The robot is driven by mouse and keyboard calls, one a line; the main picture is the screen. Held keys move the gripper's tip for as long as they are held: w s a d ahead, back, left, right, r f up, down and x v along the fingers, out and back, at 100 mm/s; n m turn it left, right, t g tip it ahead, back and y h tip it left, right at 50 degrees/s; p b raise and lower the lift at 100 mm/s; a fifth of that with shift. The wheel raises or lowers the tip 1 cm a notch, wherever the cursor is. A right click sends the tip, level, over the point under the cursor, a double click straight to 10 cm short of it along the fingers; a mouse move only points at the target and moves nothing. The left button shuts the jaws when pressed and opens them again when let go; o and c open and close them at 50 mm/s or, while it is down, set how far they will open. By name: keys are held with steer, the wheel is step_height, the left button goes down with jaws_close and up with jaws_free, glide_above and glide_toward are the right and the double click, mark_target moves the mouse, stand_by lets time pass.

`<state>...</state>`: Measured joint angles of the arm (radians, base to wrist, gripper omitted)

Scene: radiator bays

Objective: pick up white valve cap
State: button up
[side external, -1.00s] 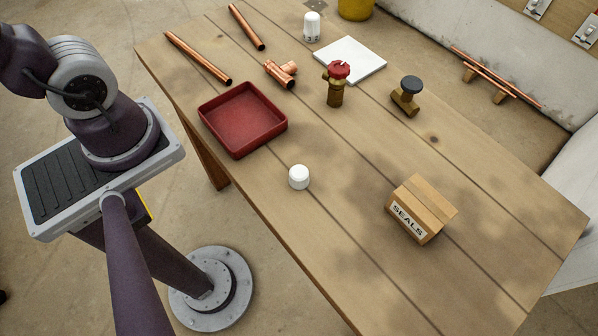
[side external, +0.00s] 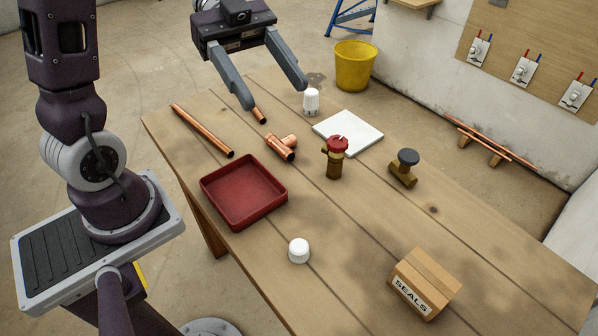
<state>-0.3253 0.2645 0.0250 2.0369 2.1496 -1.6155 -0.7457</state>
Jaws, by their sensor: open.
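The white valve cap (side external: 299,250), a short round white piece, sits on the wooden table near its front edge, just right of the red tray (side external: 244,226). My gripper (side external: 274,95) is open and empty, its two grey fingers spread and pointing down at the far end of the table. It is well apart from the cap, up and left of it in the picture. One finger hides part of a copper pipe behind it. The cap is fully visible and nothing touches it.
A taller white valve head (side external: 311,101), white tile (side external: 348,132), red-handled valve (side external: 335,158), black-knobbed valve (side external: 404,168), copper tee (side external: 281,146) and long copper pipe (side external: 201,130) occupy the far half. A SEALS box (side external: 424,283) stands right of the cap. The wood around the cap is clear.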

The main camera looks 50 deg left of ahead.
glide_toward(297, 244)
steer(key=shift+w+d, duration=0.15)
steer(key=shift+d, duration=0.95)
steer(key=x, duration=0.6)
steer(key=shift+s+f, duration=0.25)
steer(key=shift+f, duration=0.2)
steer(key=shift+d+f, duration=0.1)
steer(key=shift+d, duration=0.25)
jaws_close()
